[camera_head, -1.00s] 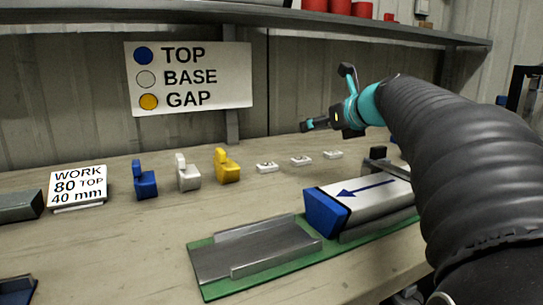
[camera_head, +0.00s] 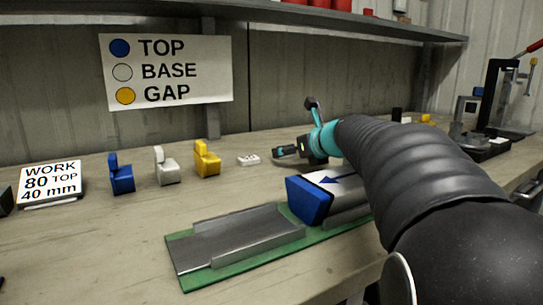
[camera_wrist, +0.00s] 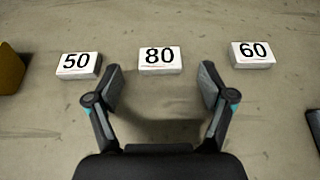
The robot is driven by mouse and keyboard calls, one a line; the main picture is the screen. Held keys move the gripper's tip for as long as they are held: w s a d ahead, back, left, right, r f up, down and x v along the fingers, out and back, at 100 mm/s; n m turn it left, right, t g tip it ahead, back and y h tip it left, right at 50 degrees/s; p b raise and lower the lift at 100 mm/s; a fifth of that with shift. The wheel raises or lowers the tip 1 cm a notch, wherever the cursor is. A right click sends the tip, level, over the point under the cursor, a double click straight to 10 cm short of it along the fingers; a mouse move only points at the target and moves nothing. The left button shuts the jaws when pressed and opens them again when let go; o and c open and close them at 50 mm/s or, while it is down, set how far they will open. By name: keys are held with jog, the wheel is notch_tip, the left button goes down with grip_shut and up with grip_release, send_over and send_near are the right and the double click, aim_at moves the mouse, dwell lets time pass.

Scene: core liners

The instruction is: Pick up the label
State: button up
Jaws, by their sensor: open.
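Three small white label blocks lie in a row on the bench in the wrist view: one marked 50 (camera_wrist: 78,65), one marked 80 (camera_wrist: 160,59) and one marked 60 (camera_wrist: 252,54). My gripper (camera_wrist: 160,72) is open and empty, its fingertips either side of the front of the 80 label; whether they are at its height I cannot tell. In the head view my gripper (camera_head: 286,151) is over the bench, just right of the one label (camera_head: 248,160) that shows there. The other two are hidden behind my gripper and arm.
A work card (camera_head: 50,184) reads 80 TOP 40 mm. Blue (camera_head: 121,176), white (camera_head: 167,168) and yellow (camera_head: 207,160) blocks stand left of the labels. A core liner (camera_head: 328,190) with a blue end lies in front, beside a metal tray (camera_head: 235,240) on a green base.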

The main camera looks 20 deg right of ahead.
jog(key=shift+x, duration=1.35)
jog(key=shift+c, duration=0.2)
jog(key=c, duration=0.8)
jog(key=shift+r, duration=0.1)
jog(key=shift+r, duration=0.55)
jog(key=r+p, duration=0.1)
jog(key=r, duration=0.2)
jog(key=shift+d+r+p, duration=0.25)
jog(key=shift+d+p, duration=0.1)
jog(key=shift+d, duration=0.05)
jog(key=d+r+p, duration=0.1)
jog(key=d+r, duration=0.2)
jog(key=d, duration=0.2)
jog(key=s+d+r, duration=0.1)
jog(key=d+r, duration=0.2)
jog(key=d, duration=0.2)
jog(key=shift+d+r+p, duration=0.15)
jog(key=shift+d+p, duration=0.25)
